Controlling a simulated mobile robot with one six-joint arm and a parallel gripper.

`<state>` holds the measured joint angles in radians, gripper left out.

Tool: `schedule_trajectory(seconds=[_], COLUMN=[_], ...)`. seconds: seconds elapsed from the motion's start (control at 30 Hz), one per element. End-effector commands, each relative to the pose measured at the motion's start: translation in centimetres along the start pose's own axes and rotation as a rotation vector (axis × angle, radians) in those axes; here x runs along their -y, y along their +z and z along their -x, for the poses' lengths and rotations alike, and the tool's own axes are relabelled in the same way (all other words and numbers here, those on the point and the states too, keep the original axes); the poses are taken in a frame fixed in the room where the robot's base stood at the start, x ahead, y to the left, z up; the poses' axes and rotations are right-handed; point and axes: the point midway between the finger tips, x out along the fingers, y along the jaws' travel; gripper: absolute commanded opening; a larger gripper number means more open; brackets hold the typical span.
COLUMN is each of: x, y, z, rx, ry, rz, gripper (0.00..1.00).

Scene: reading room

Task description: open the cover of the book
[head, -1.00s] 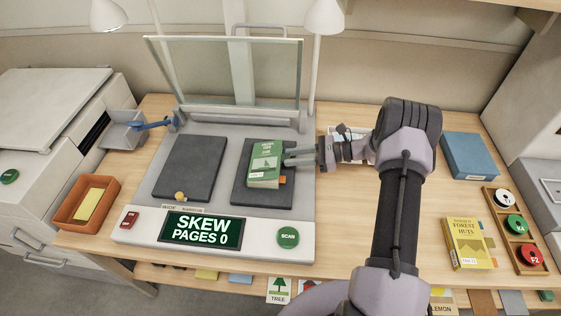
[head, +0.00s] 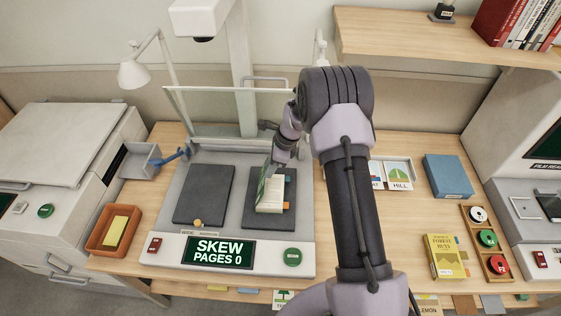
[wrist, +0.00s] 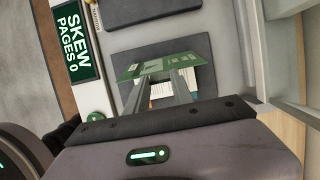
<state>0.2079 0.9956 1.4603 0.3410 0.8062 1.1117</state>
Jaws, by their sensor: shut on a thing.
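The green book (head: 270,196) lies on the right dark pad (head: 285,219) of the scanner, and its pale pages show. Its green cover (head: 262,184) stands raised at the left side of the pages. My gripper (head: 272,168) is above the book at the cover's upper edge. In the wrist view, the two fingers of my gripper (wrist: 160,92) reach to the green cover (wrist: 155,66), shut on it. The pages (wrist: 165,90) show between and beside the fingers. The exact grip on the cover's edge is small in the head view.
The left dark pad (head: 204,194) is empty. The scanner's display (head: 220,251) reads SKEW, PAGES 0. A clear plate with a handle (head: 265,82) stands raised behind. An orange tray (head: 114,229), yellow book (head: 444,256) and blue box (head: 448,176) lie to the sides.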

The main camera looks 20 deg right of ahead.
Motion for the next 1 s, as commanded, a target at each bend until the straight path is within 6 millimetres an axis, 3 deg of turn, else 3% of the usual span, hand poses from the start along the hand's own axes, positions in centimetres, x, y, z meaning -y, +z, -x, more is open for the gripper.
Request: schedule_trajectory(seconds=[0.13,0.47,0.6,1.0], x=[0.0,0.0,0.0,-0.2], y=[2.5,6.5,7.8,8.0], z=[0.3,-1.9,-2.7,-2.6], rx=[-0.136,-0.447,-0.454,-0.456], ry=[0.001,0.001,0.002,0.009], rz=[0.008,0.004,-0.003,-0.005], gripper=[0.00,0.00,0.00,0.00])
